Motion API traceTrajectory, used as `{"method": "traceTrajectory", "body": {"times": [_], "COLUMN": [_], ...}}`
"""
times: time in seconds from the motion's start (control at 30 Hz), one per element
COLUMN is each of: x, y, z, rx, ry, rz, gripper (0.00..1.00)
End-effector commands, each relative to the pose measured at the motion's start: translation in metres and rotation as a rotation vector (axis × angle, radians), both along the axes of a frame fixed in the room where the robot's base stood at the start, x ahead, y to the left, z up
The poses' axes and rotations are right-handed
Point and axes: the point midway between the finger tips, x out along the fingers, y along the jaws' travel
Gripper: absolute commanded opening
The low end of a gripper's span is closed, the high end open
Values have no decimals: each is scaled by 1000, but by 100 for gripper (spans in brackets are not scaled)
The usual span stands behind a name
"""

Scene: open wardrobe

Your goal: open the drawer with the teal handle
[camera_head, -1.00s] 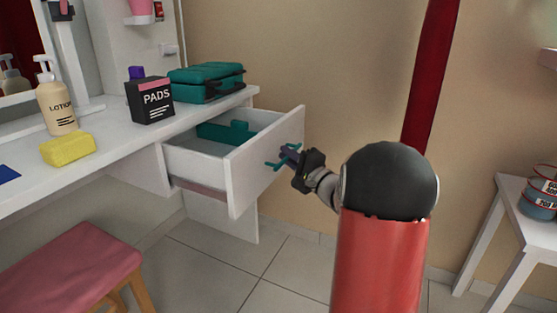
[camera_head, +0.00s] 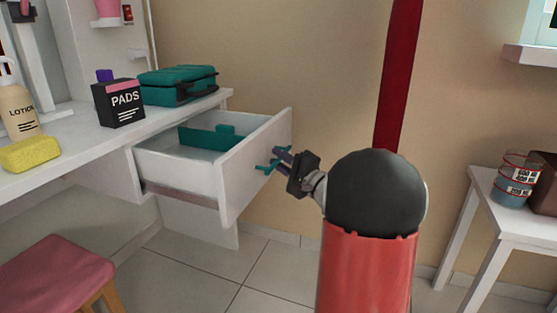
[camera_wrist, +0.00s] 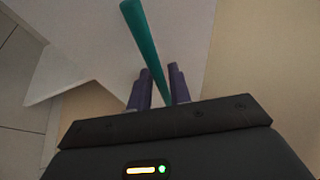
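The drawer (camera_head: 253,168) under the white dressing table is pulled well out, its white box open at the top. Its teal handle (camera_head: 268,167) is on the front panel; in the wrist view it is a teal bar (camera_wrist: 146,45) running between the fingers. My gripper (camera_head: 281,157) is at the handle, its two purple fingers (camera_wrist: 159,88) close on either side of the bar and seemingly shut on it. A teal divider or item (camera_head: 210,137) lies inside the drawer.
On the tabletop stand a teal case (camera_head: 178,84), a black pads box (camera_head: 119,104), a lotion bottle (camera_head: 20,110) and a yellow sponge (camera_head: 30,154). A pink stool (camera_head: 52,272) is at lower left. A white side table (camera_head: 500,228) with containers stands right. Tiled floor below the drawer is clear.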

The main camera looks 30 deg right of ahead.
Motion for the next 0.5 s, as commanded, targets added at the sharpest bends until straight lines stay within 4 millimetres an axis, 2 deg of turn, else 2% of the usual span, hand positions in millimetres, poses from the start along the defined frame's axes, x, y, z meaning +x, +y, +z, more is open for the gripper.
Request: {"method": "traceTrajectory", "body": {"times": [0.3, 0.5], "x": [-50, -67], "y": [-14, -18], "z": [-10, -13], "rx": [0, 1], "ry": [0, 1], "rz": [-3, -2], "gripper": [20, 20]}}
